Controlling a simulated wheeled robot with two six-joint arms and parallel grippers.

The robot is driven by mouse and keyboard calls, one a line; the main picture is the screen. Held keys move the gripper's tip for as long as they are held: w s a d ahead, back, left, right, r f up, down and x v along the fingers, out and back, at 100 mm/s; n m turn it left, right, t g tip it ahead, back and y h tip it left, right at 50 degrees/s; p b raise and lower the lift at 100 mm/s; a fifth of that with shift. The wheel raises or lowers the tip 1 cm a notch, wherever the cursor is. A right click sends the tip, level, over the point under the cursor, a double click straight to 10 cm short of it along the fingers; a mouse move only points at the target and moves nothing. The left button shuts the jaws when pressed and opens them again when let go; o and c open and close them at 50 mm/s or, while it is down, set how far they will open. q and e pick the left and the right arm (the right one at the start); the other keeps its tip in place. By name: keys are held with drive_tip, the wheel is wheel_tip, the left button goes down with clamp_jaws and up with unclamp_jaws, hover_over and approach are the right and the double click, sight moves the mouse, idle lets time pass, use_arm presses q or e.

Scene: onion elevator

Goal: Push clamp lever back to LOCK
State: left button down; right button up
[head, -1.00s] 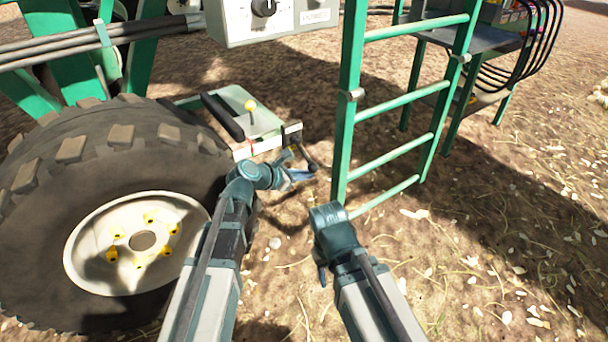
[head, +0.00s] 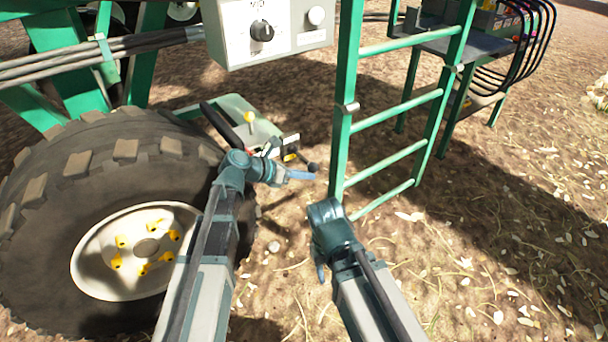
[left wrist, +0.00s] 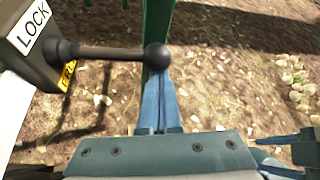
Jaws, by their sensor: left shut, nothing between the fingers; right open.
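The clamp lever (left wrist: 110,52) is a dark bar with a round ball knob, running rightward from its pivot on the clamp block (left wrist: 52,72). A white LOCK label (left wrist: 28,27) is on the block's upper face, and a yellow label (left wrist: 67,75), partly hidden by the lever, is on its side. The lever's knob (head: 313,167) also shows in the head view. My left gripper (left wrist: 162,85) is shut and empty, its blue fingertips at the knob's near side; contact is unclear. It also shows in the head view (head: 302,174). My right gripper (head: 321,272) is open, low and apart from the lever.
A green ladder (head: 345,110) stands just right of the lever. A large tyre (head: 110,150) is at the left, and a control box (head: 265,40) hangs above. Open dirt ground lies to the right.

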use_arm(q)
drive_tip(key=r+n+p, duration=0.1)
drive_tip(key=r, duration=0.1)
drive_tip(key=r+n+g+h+p, duration=0.1)
drive_tip(key=r, duration=0.1)
drive_tip(key=shift+w+a+g, duration=0.1)
drive_tip(key=shift+w+g, duration=0.1)
drive_tip(key=shift+g, duration=0.1)
drive_tip(key=shift+r+p, duration=0.5)
drive_tip(key=shift+p, duration=0.05)
drive_tip(key=shift+w, duration=0.1)
drive_tip(key=p, duration=0.1)
approach(315, 165)
drive_tip(key=s+a+f, duration=0.1)
drive_tip(key=s+a, duration=0.2)
drive_tip(key=shift+d+f, duration=0.1)
drive_tip(key=shift+d, duration=0.05)
idle(0.5)
